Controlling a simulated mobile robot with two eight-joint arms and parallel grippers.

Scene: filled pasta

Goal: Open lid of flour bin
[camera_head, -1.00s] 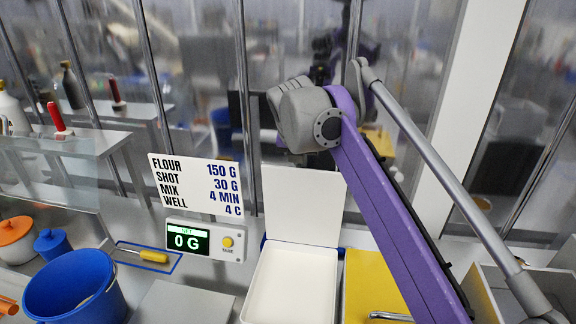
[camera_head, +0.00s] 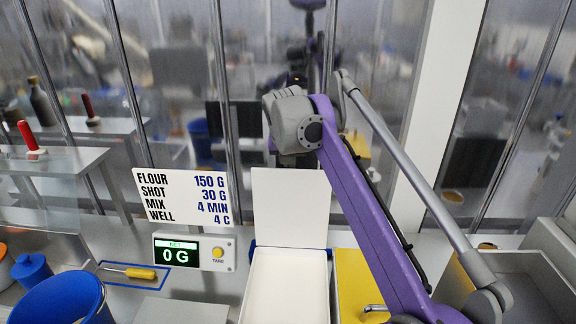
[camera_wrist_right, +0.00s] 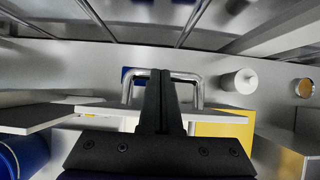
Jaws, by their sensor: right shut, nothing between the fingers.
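A white open-topped container (camera_head: 285,292) stands at the bottom centre of the head view, with a white panel (camera_head: 290,207) upright behind it and blue at its corners. No label names it as the flour bin. A yellow box (camera_head: 352,272) with a metal handle (camera_head: 375,308) stands to its right. My right gripper (camera_wrist_right: 160,73) shows in the right wrist view, its black fingers shut and empty. They overlap a U-shaped metal handle (camera_wrist_right: 197,92); I cannot tell whether they touch it. In the head view my purple right arm hides part of the yellow box. My left gripper is not in view.
A blue bucket (camera_head: 58,302), a yellow-handled tool (camera_head: 140,273) and a scale (camera_head: 192,250) reading 0 G are at left. A sign (camera_head: 186,196) stands above the scale. An open grey bin (camera_head: 540,280) is at right. Glass walls stand behind.

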